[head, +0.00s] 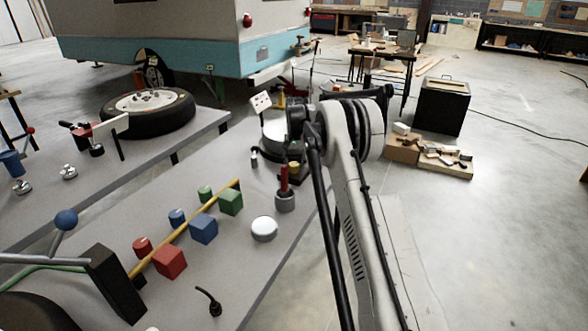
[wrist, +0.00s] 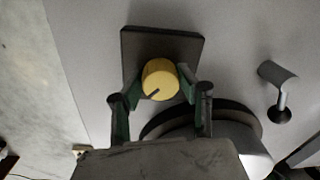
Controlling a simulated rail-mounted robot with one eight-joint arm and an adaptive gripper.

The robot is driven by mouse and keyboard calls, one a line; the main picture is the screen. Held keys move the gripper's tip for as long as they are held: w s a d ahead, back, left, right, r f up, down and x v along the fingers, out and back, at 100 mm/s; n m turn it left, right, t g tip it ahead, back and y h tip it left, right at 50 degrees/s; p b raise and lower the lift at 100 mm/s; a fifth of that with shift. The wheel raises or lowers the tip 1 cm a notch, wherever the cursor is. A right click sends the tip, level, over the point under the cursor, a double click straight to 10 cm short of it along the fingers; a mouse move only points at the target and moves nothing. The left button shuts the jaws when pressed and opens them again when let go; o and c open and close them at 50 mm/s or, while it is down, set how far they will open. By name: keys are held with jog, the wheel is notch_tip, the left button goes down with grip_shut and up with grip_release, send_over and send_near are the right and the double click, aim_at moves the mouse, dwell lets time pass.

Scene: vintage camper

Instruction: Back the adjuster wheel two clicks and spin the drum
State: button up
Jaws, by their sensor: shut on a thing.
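The adjuster wheel is a yellow round knob (wrist: 160,76) with a dark mark on its front edge, on a dark square plate (wrist: 185,40) in the wrist view. My gripper (wrist: 152,90) has its green-padded fingers on either side of the knob and is shut on it. A round grey drum with a dark rim (wrist: 238,138) lies just behind and right of the fingers, partly hidden by my gripper. In the head view the drum (head: 273,132) stands at the far end of the grey bench, and my arm hides much of the gripper and knob.
A red-handled tool in a grey cup (head: 285,200), a white dome (head: 264,229) and coloured blocks (head: 204,229) along a yellow rod stand on the bench. A tyre (head: 148,112) lies on the left bench. A grey lever-like piece (wrist: 279,82) is right of the plate.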

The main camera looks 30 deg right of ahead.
aim_at(295, 163)
jog(key=n+b, duration=0.1)
jog(key=n, duration=0.2)
jog(key=shift+n, duration=0.3)
jog(key=shift+n+b, duration=0.6)
jog(key=shift+n, duration=1.4)
jog(key=o, duration=1.1)
jog(key=shift+o, duration=0.2)
notch_tip(295, 163, up, 12)
jog(key=shift+d, duration=0.3)
